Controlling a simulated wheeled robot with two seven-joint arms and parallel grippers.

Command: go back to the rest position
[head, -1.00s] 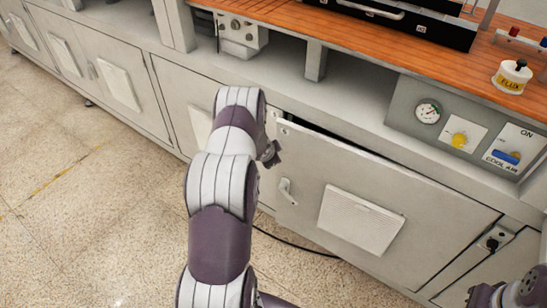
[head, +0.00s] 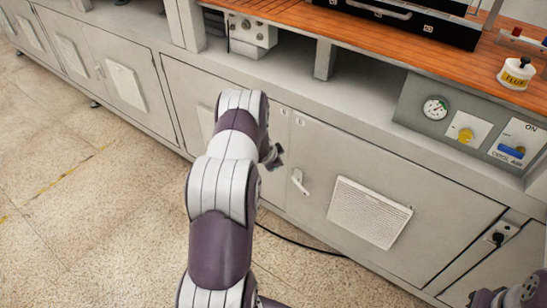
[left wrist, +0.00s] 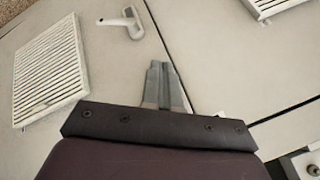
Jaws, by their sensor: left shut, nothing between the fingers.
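My left gripper (head: 272,158) is in front of the grey cabinet's lower front, just left of the white door handle (head: 299,182). In the left wrist view its fingers (left wrist: 162,82) are together and empty, pointing at the cabinet face. The same handle (left wrist: 125,22) shows there, apart from the fingers. The cabinet door (head: 330,158) with the vent grille (head: 369,212) sits flush in its frame. My left arm hides part of the door to its left. My right gripper is not in view; only a piece of my right arm shows at the bottom right corner.
A dark cable (head: 300,243) lies on the floor. The speckled floor (head: 80,190) at left is clear.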

